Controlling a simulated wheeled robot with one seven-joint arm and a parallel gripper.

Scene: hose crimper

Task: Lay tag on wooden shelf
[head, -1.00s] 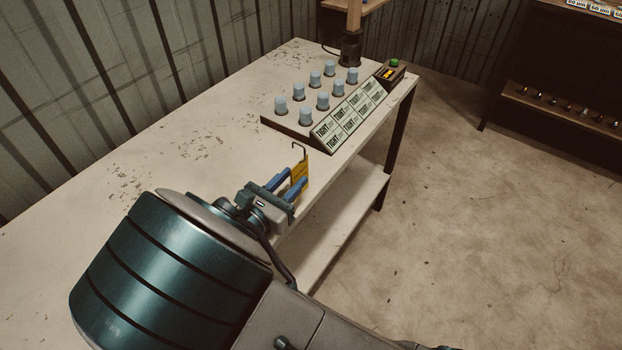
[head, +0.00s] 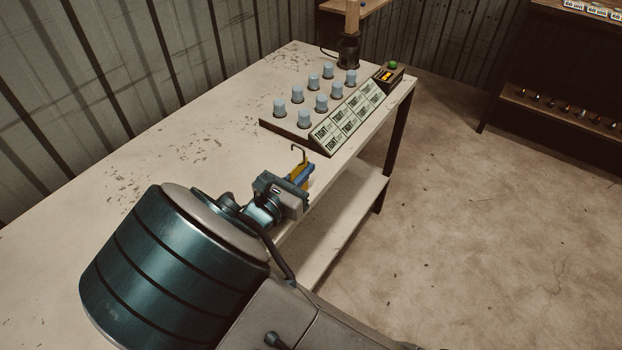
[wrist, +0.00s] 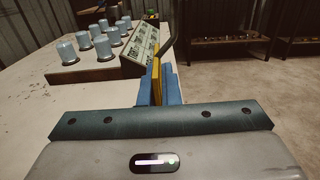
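A yellow tag (head: 297,170) with a dark hook at its top is held in my gripper (head: 302,176) near the workbench's right edge. In the wrist view the tag (wrist: 156,80) stands upright, edge-on, between the blue fingers (wrist: 157,90), which are close together on it. Its hook tilts up to the right. Much of its face is hidden. A dark wooden rack at the far right has a wooden shelf (head: 560,108) with a row of small objects. Another small wooden shelf (head: 340,6) shows at the top. I cannot tell which one the task names.
The workbench (head: 150,165) carries a rack (head: 330,135) of several pale-capped cylinders with "TIGHT" labels. A small box with a green button (head: 390,72) and a dark post base (head: 348,48) stand behind it. Open floor (head: 490,220) lies between bench and far rack.

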